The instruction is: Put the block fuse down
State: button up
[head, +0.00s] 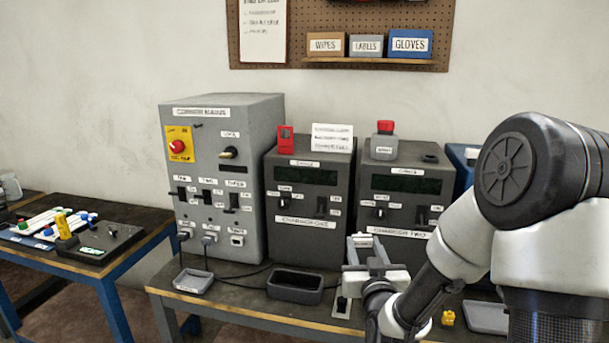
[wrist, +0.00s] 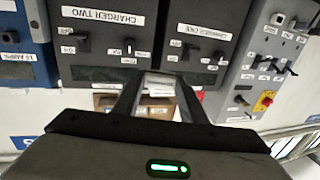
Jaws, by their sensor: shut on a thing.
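My gripper (head: 368,262) is over the bench in front of charger two (head: 405,185), near the right end of the dark tray. It is shut on a small pale grey piece, which I take to be the block fuse (wrist: 158,84). In the wrist view the piece sits between the two fingertips of my gripper (wrist: 157,98). The fingers hide part of it, and its markings are too small to read. I cannot tell whether it touches anything below.
The bench holds a dark tray (head: 295,290), a light tray (head: 193,283), a yellow piece (head: 448,318) and another tray (head: 487,318) at right. Charger one (head: 305,190) and a grey control cabinet (head: 222,150) stand behind. A cable lies on the bench. A second table (head: 75,260) is at left.

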notch_tip(320, 180, up, 12)
jog(key=p, duration=1.1)
jog(key=s+f, duration=0.6)
jog(key=f, duration=0.7)
jog(key=shift+s, duration=0.35)
jog(key=shift+a, duration=0.2)
